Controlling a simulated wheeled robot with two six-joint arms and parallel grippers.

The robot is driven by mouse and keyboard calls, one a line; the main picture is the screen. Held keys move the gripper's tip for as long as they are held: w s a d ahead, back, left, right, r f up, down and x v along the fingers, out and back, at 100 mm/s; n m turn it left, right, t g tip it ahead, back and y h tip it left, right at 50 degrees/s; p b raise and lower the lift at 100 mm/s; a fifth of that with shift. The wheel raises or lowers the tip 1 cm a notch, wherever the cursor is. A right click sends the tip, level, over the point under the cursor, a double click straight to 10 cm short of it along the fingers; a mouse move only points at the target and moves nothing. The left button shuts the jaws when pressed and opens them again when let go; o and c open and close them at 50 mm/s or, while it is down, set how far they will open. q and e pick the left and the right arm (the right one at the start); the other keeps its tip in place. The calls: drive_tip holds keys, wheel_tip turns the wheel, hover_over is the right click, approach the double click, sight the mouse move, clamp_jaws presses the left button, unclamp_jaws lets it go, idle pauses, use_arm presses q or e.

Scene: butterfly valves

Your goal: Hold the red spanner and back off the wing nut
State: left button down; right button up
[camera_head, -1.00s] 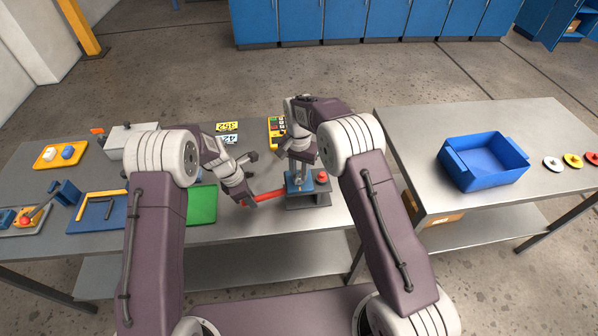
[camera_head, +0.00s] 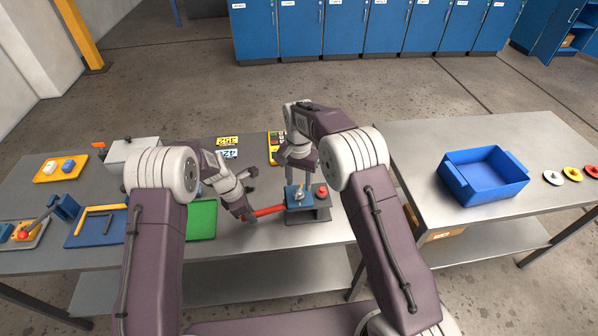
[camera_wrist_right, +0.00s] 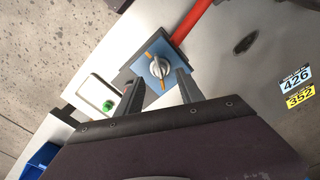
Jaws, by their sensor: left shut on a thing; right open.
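The wing nut (camera_head: 299,195) is a small metal piece on a blue square plate (camera_head: 291,203), on a grey stand. In the right wrist view the wing nut (camera_wrist_right: 159,67) sits between two orange marks on the plate. The red spanner (camera_head: 268,211) runs from the plate's left side to my left gripper (camera_head: 248,215), which is shut on its far end. It also shows in the right wrist view (camera_wrist_right: 193,20). My right gripper (camera_head: 302,176) is open above the plate, its fingers either side of the wing nut and apart from it in the wrist view (camera_wrist_right: 160,78).
A red knob (camera_head: 322,191) is right of the plate; the wrist view shows a green knob (camera_wrist_right: 108,105) beside it. A green mat (camera_head: 202,220) lies left. Number cards (camera_head: 227,147) lie behind. A blue bin (camera_head: 485,177) stands on the right table.

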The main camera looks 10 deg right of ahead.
use_arm(q)
drive_tip(key=c, duration=1.3)
unclamp_jaws()
use_arm(e)
wheel_tip(320, 180, up, 9)
use_arm(q)
wheel_tip(320, 180, up, 7)
drive_tip(key=p, duration=0.7)
drive_tip(key=shift+r, duration=0.1)
use_arm(e)
wheel_tip(320, 180, up, 7)
hover_over(299, 189)
drive_tip(key=shift+f, duration=0.15)
